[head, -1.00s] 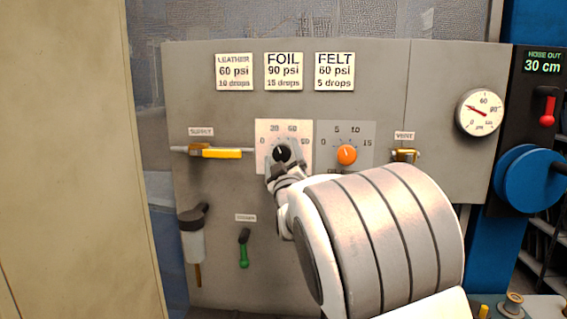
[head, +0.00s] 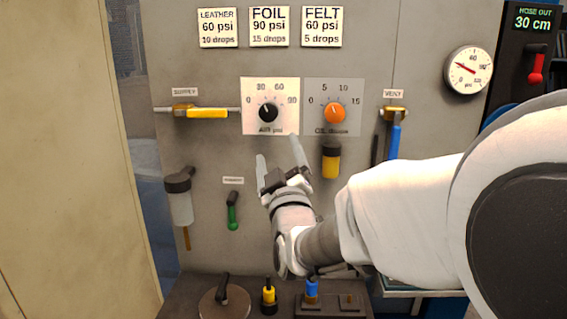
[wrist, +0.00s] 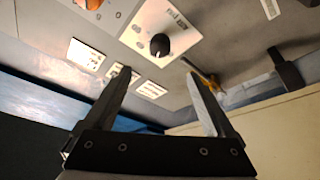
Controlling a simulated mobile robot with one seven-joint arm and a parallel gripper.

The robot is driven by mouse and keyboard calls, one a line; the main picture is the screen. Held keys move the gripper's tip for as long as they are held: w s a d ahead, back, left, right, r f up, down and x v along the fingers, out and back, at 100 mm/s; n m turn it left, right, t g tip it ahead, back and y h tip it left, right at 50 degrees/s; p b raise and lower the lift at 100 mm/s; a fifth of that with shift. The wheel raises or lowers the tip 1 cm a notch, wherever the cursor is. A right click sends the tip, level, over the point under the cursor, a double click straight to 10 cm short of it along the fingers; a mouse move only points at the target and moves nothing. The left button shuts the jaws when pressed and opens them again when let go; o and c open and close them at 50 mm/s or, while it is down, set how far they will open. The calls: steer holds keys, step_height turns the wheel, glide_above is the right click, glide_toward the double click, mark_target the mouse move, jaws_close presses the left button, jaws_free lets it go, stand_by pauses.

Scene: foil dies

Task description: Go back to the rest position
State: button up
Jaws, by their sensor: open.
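My gripper (head: 278,156) is open and empty in the head view, its two fingers apart and pointing up, just below the dial plate. The black air psi knob (head: 268,112) is on the panel above it, clear of the fingers. In the wrist view my gripper (wrist: 160,88) shows both fingers spread with nothing between them. The black knob (wrist: 160,45) shows beyond them in that view. My arm covers the lower right of the head view and hides part of the panel there.
The orange oil drops knob (head: 334,113) is right of the black one. The yellow supply lever (head: 207,113) is at left, the blue vent lever (head: 394,140) at right, and the green lever (head: 232,213) lower left. A ledge with a round plate (head: 224,303) and small fittings lies below.

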steer(key=shift+s+d+f, duration=0.1)
steer(key=shift+s+f, duration=0.1)
steer(key=shift+s, duration=0.4)
steer(key=s+d+f+m+g+h, duration=0.1)
steer(key=s+d+f+m+g, duration=0.3)
steer(key=s+d+f+g, duration=0.3)
steer(key=s+d+f+m+g+h, duration=0.1)
steer(key=s+d+f+m+g, duration=0.1)
steer(key=s, duration=0.5)
steer(key=s+d+f+m+g+h+p, duration=0.1)
steer(key=s+d+f+m+g, duration=0.1)
steer(key=s+d+g, duration=0.2)
steer(key=s+d+f+m+g+h, duration=0.1)
steer(key=s+d+f+g, duration=0.1)
steer(key=s, duration=0.7)
steer(key=shift+s+d+f+m+g, duration=0.3)
steer(key=shift+d+m+g, duration=0.1)
steer(key=shift+d, duration=0.35)
